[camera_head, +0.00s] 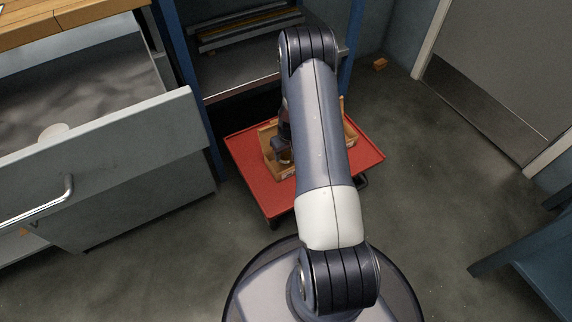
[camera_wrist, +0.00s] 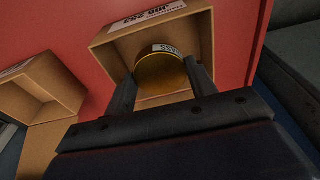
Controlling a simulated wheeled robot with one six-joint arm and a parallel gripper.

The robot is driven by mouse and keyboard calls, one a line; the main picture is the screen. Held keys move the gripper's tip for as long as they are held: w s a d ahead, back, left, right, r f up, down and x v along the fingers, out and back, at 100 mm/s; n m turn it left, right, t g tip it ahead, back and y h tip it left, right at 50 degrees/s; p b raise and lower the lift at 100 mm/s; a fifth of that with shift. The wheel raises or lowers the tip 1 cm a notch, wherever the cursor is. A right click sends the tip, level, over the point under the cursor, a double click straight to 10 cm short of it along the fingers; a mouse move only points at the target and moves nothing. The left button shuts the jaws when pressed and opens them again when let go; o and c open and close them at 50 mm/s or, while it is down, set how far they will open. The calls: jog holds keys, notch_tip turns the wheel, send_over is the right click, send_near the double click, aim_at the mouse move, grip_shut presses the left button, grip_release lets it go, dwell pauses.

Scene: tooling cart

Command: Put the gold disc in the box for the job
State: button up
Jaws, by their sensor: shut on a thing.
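In the wrist view my gripper (camera_wrist: 160,73) is shut on the gold disc (camera_wrist: 161,68), with one dark finger on each side of it. The disc has a white printed label on its upper edge. It is over or inside the opening of a tan box (camera_wrist: 206,38); I cannot tell whether it touches the bottom. That box has a white label on its outer wall, seen upside down, which seems to read JOB and a number. In the head view my gripper (camera_head: 283,152) is low over the boxes on the red cart (camera_head: 247,170), and my arm hides much of them.
A second tan box (camera_wrist: 52,72) is at left in the wrist view. In the head view an open grey drawer (camera_head: 130,130) holding a pale round thing (camera_head: 53,132) is at left. Blue shelving (camera_head: 240,80) stands behind the cart. A blue table (camera_head: 535,250) is at right. Floor right of the cart is clear.

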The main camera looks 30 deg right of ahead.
aim_at(286, 166)
jog(key=shift+f+b, duration=0.7)
jog(key=shift+f, duration=1.85)
jog(key=shift+f, duration=0.2)
jog(key=o, duration=1.3)
jog(key=shift+r, duration=0.1)
jog(key=r+p, duration=0.1)
jog(key=r, duration=0.3)
jog(key=s+r+p, duration=0.1)
jog(key=r, duration=0.3)
jog(key=r+p, duration=0.2)
jog(key=r, duration=0.2)
jog(key=shift+s, duration=0.4)
